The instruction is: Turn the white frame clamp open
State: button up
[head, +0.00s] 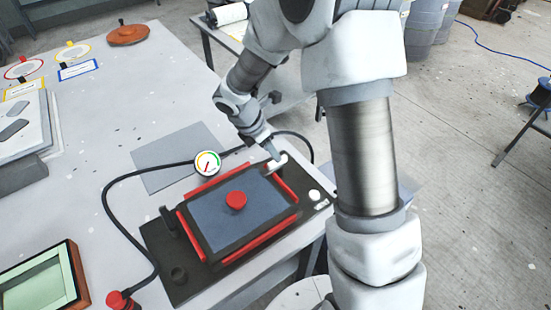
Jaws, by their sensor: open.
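A dark base plate (158,238) lies on the table and carries a frame with red bars (231,176) around a blue-grey panel (212,222). A red round knob (236,200) sits on the middle of the panel. The white frame clamp (277,162) is a small white lever at the frame's far right corner. My gripper (272,152) reaches down to it from above, with its fingertips at the clamp. The fingers are small here and partly merge with it, so I cannot tell whether they touch it. I take the gripper as open.
A dial gauge (207,163) with a black hose stands behind the frame. A black post (167,222) stands at its left, and a white button (314,195) at its right. A red knob (117,300) and a framed tray (77,272) are near left. The table's middle is largely clear.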

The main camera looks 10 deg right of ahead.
aim_at(274, 170)
jog(key=x, duration=0.5)
jog(key=shift+r, duration=0.1)
grip_shut()
